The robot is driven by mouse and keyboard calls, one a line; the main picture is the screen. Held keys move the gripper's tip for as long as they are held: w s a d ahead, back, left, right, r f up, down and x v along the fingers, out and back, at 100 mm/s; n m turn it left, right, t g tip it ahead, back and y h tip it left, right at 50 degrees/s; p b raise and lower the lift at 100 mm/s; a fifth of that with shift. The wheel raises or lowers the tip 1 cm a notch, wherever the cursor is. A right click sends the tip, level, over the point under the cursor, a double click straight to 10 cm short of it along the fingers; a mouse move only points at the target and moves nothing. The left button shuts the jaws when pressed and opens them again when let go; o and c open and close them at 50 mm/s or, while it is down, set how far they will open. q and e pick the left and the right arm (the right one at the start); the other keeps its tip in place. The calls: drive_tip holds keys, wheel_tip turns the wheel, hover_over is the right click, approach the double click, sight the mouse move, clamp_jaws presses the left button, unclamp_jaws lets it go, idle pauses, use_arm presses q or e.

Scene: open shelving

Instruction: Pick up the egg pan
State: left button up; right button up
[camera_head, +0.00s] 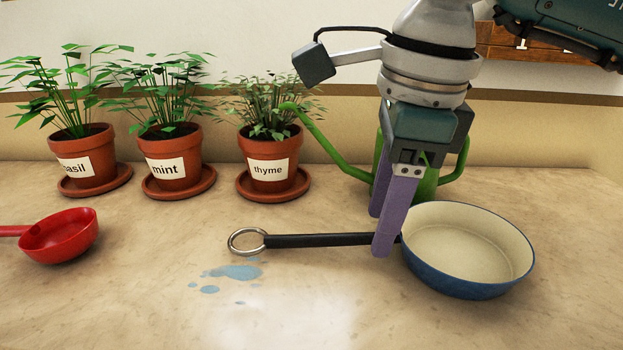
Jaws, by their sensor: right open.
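The egg pan (468,250) is blue outside and cream inside, and it sits upright on the counter at the right. Its black handle (320,240) points left and ends in a metal ring. My right gripper (382,228) comes down from above, with its two purple fingers open at the end of the handle nearest the pan's bowl. One finger is in front of the handle and the other is behind it. I cannot tell whether either finger touches the handle. My left gripper is not in view.
A green watering can (428,187) stands behind my right gripper, partly hidden. Potted basil (83,147), mint (170,157) and thyme (270,165) line the back. A red ladle (60,238) lies at the left. Blue puddles (237,272) lie before the handle. The front counter is clear.

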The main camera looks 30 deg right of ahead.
drive_tip(key=shift+w+f, duration=0.2)
drive_tip(key=shift+f, duration=0.85)
clamp_jaws()
drive_tip(key=shift+r, duration=0.1)
idle(0.4)
